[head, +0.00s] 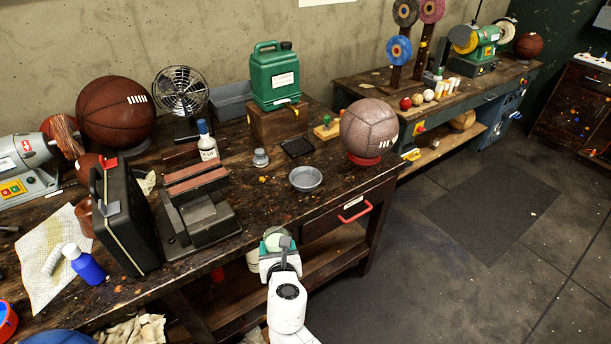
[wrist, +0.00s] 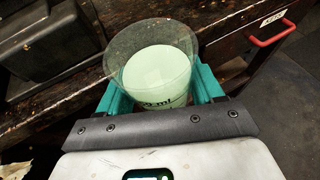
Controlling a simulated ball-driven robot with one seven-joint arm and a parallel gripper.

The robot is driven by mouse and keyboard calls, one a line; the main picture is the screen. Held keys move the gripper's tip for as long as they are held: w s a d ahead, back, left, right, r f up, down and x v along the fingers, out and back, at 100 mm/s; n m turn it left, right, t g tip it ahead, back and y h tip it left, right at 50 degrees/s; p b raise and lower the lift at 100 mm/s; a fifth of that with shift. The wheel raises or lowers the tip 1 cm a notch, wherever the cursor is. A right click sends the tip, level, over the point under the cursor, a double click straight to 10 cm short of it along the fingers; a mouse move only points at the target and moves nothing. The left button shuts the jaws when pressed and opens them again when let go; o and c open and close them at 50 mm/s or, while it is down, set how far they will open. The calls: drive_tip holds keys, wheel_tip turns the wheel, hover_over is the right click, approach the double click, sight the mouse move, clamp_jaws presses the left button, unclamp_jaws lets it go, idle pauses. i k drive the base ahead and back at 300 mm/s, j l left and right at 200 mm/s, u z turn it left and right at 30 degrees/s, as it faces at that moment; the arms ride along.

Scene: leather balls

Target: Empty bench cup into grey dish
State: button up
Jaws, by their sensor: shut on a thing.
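The clear cup (wrist: 187,48) in the wrist view has "ml" printed on its side and a smooth pale green filling, and looks roughly upright. My gripper (wrist: 160,92) is shut on it, with a teal finger on each side. In the head view my gripper (head: 279,256) is in front of the bench edge, and the cup (head: 275,238) shows small and partly hidden by it. The round grey dish (head: 305,180) sits on the bench top, beyond and slightly right of the cup, apart from it. The inside of the dish looks empty.
A dark sanding-block machine (head: 198,205) and a black case (head: 122,220) stand left of the dish. A worn ball (head: 368,128) on a red ring is to its right. A small metal weight (head: 260,158) and black tray (head: 297,147) lie behind. A red drawer handle (head: 355,212) juts out in front.

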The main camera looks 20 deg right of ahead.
sight(304, 178)
drive_tip(key=i+l, duration=0.1)
drive_tip(key=i, duration=0.9)
